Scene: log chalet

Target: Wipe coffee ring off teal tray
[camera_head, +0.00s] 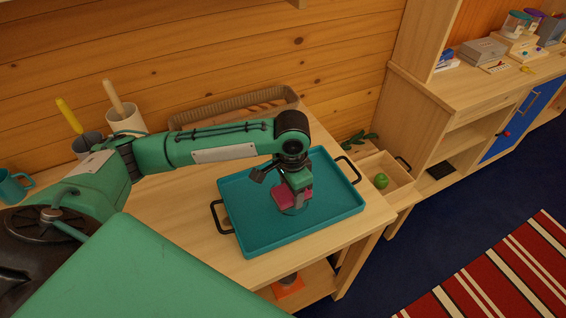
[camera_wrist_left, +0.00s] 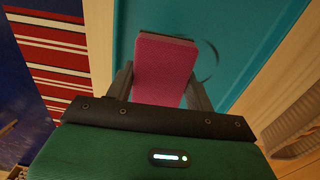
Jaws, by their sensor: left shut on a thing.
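The teal tray (camera_head: 255,232) lies on the wooden table and has a black handle at each end. My left gripper (camera_head: 293,199) is over the middle of the tray, shut on a pink sponge (camera_head: 283,196). In the left wrist view the sponge (camera_wrist_left: 163,68) sits between the two fingers of the left gripper (camera_wrist_left: 160,88). A dark curved line, part of the coffee ring (camera_wrist_left: 211,62), shows on the tray just right of the sponge. The rest of the ring is hidden behind the sponge. I cannot tell whether the sponge touches the tray. My right gripper is not in view.
The wooden table (camera_head: 180,224) is bare left of the tray. Cups with utensils (camera_head: 124,122) and a woven basket (camera_head: 215,108) stand along the log wall. A striped rug (camera_head: 500,275) lies on the floor.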

